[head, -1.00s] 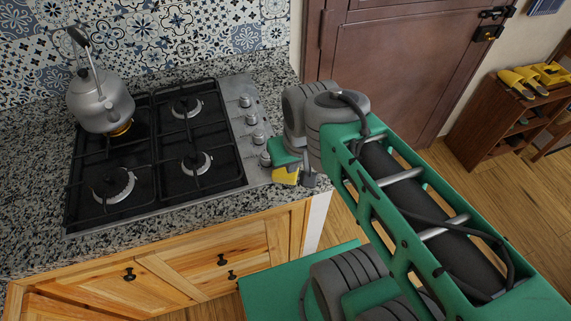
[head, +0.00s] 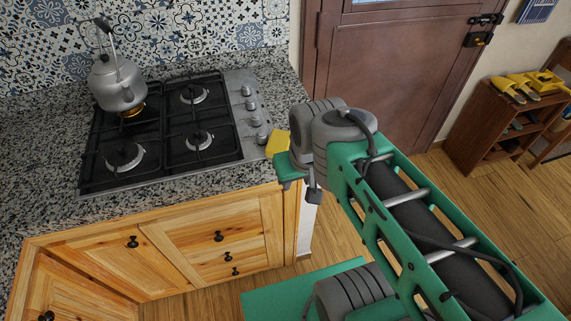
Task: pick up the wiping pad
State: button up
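The wiping pad (head: 278,143), a small yellow block, shows at the right edge of the stove on the speckled counter. Its lower right part is hidden behind my gripper. My gripper (head: 301,191) is at the counter's right front corner, in front of and below the pad in the picture. Its green hand and small dark fingers point down. The fingers look spread apart with nothing visible between them. I cannot tell whether the hand touches the pad or the counter edge.
A gas stove (head: 170,150) with several knobs lies left of the pad. A grey kettle (head: 118,82) stands on its back left burner. Wooden cabinets (head: 215,235) are below the counter (head: 50,195). A brown door (head: 385,75) and a shelf (head: 505,125) are at the right.

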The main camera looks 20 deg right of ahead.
aim_at(280, 141)
jog(key=u, duration=3.05)
jog(key=k, duration=1.5)
jog(key=z, duration=0.85)
jog(key=i, duration=0.45)
jog(key=u, duration=0.1)
